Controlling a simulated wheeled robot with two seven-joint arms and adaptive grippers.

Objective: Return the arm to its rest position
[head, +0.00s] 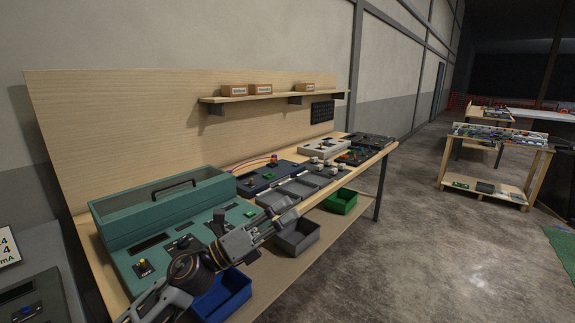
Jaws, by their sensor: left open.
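My left arm comes in from the bottom left, and its gripper (284,215) is over the front edge of the workbench (365,174), above the grey bin. The gripper is open, and I see nothing between its fingers. The teal console (165,212) with a black handle stands on the bench to the left, partly hidden by my arm. My right gripper does not show.
A blue bin (222,297), a grey bin (297,237) and a green bin (340,201) are at the bench's front on a lower level. A dark blue box (262,180) and grey trays sit on the bench. The concrete floor (440,250) to the right is clear.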

